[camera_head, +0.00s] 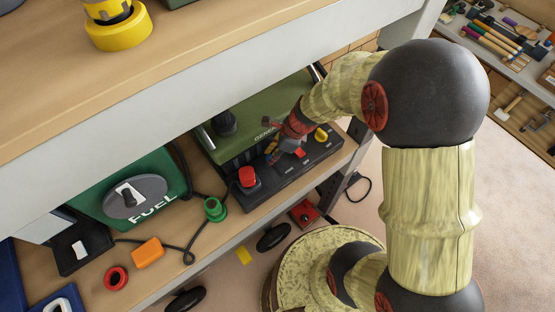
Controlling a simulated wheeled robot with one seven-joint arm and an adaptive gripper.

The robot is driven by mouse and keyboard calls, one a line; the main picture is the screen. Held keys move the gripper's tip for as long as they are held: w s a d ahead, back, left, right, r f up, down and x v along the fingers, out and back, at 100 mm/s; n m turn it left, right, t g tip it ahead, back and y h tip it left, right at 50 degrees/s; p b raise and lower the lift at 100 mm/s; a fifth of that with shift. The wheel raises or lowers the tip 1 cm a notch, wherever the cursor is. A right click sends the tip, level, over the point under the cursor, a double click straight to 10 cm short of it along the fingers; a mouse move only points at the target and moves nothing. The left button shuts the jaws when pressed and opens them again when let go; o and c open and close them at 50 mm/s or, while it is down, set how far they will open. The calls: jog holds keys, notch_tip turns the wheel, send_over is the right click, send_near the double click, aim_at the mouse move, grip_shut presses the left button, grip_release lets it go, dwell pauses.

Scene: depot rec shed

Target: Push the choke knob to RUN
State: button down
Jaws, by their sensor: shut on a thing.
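The green generator (262,118) sits on the lower shelf with a black control panel (312,160) along its front. My gripper (274,153) is over the middle of the panel, shut on a small part that I take to be the choke knob. The fingers hide that part, so its position and the RUN mark cannot be read. A red knob (247,176) stands at the panel's left end. A red switch (299,152) is just right of my gripper, and a yellow knob (320,135) is farther right.
The upper shelf (215,75) overhangs the generator closely. A green FUEL can (110,205), a green spool-like part (214,208), an orange block (149,252), a red ring (116,278) and a dark cable (187,258) lie to the left. A tool bench (510,75) is at far right.

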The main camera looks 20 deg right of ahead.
jog(key=shift+w+a, duration=0.1)
jog(key=shift+w, duration=0.25)
jog(key=c, duration=1.7)
grip_release()
jog(key=shift+s, duration=0.1)
jog(key=shift+o, duration=0.7)
jog(key=shift+r, duration=0.15)
jog(key=v, duration=0.7)
jog(key=shift+d+r, duration=0.2)
jog(key=shift+r, duration=0.1)
jog(key=shift+s, duration=0.1)
